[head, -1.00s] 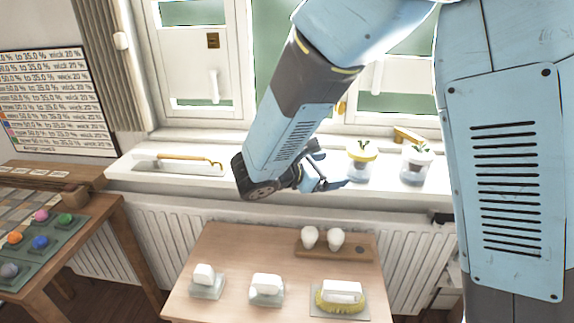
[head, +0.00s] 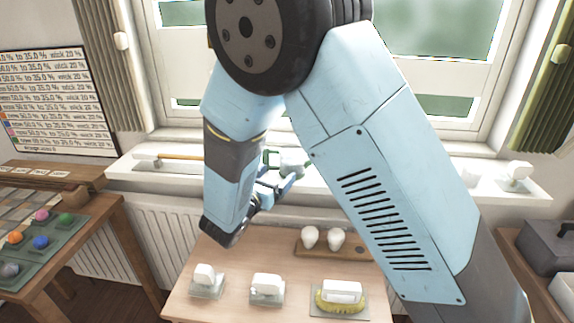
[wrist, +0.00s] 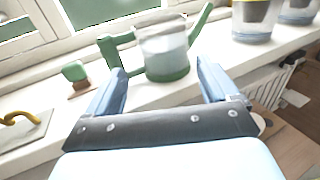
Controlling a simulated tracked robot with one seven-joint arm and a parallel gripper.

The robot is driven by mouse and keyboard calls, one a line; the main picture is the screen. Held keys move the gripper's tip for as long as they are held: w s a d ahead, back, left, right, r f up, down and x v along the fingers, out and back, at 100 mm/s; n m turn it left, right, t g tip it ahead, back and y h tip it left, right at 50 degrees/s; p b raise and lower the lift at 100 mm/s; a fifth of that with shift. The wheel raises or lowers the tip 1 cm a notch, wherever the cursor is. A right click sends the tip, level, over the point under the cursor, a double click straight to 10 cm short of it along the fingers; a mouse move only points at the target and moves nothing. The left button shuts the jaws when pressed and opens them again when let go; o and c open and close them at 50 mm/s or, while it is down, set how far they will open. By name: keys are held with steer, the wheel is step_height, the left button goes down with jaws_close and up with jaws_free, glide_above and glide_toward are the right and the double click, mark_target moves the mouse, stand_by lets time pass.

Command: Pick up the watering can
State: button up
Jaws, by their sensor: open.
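The watering can (wrist: 165,50) stands upright on the windowsill in the wrist view. It has a clear greyish body, a green base, a green handle on the left and a green spout rising to the right. In the head view part of the can (head: 290,160) shows just behind my gripper, the rest hidden by my arm. My gripper (wrist: 162,75) is open and empty. In the wrist view its fingers spread to either side of the can's lower body, the can appearing ahead of them. In the head view my gripper (head: 276,187) is at the sill's front edge.
On the windowsill (head: 130,165), a green-topped block (wrist: 75,73) stands left of the can and a clear pot (wrist: 252,18) to its right. A yellow-handled tool (head: 180,156) lies further left. Below, a wooden table (head: 235,262) holds white items on pads.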

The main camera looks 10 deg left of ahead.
mark_target(286, 167)
steer(key=shift+x, duration=3.5)
steer(key=shift+d+f, duration=0.15)
steer(key=shift+c, duration=0.3)
steer(key=c, duration=1)
